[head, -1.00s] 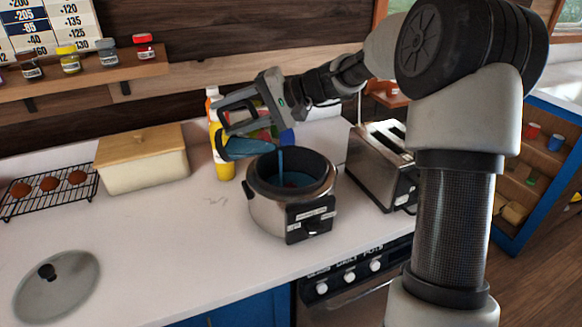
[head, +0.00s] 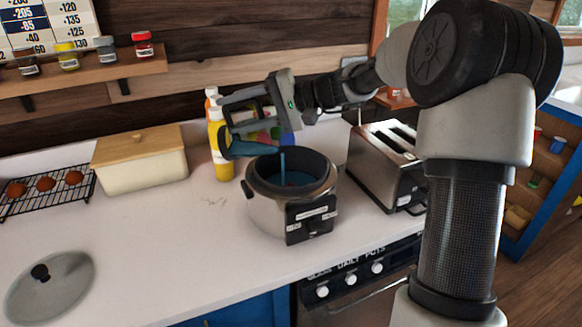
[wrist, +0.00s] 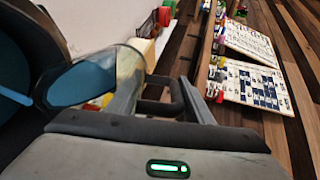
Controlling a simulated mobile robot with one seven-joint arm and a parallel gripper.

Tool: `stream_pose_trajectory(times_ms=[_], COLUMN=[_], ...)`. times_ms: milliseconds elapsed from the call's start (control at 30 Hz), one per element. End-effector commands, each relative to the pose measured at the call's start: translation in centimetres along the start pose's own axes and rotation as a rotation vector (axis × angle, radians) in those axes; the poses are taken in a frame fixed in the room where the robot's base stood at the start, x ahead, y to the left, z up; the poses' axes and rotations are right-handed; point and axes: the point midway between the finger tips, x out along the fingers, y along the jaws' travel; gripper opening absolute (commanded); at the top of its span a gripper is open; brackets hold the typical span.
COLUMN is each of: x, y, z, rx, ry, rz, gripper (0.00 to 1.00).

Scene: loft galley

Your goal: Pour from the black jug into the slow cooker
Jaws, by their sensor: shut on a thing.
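The jug (head: 236,148) is see-through with blue liquid inside and a black handle (wrist: 168,98). It is tipped over above the slow cooker, partly hidden by my gripper. A thin blue stream runs from its lip down into the cooker. The slow cooker (head: 262,206) is a silver pot with a dark rim and a black front panel, open, with blue liquid inside. My gripper (head: 228,112) is shut on the jug's handle, above and left of the cooker. In the wrist view the jug (wrist: 128,78) is close, with the cooker's dark opening (wrist: 22,62) at the left.
A steel toaster (head: 380,165) stands right of the cooker. Yellow bottles (head: 222,165) stand behind it on the left. A lidded cream box (head: 140,170), a rack with brown round items (head: 45,190) and a glass lid (head: 52,287) are further left. Counter between is clear.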

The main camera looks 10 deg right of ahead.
Motion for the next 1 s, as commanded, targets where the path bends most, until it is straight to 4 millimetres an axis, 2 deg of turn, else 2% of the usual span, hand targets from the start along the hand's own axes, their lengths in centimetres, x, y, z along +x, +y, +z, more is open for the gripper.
stream_pose_trajectory(times_ms=[1000], x=[-2.1], y=[0.5], z=[0.0], rx=[0.0], ry=[0.001], rz=[-0.118], gripper=[0.0])
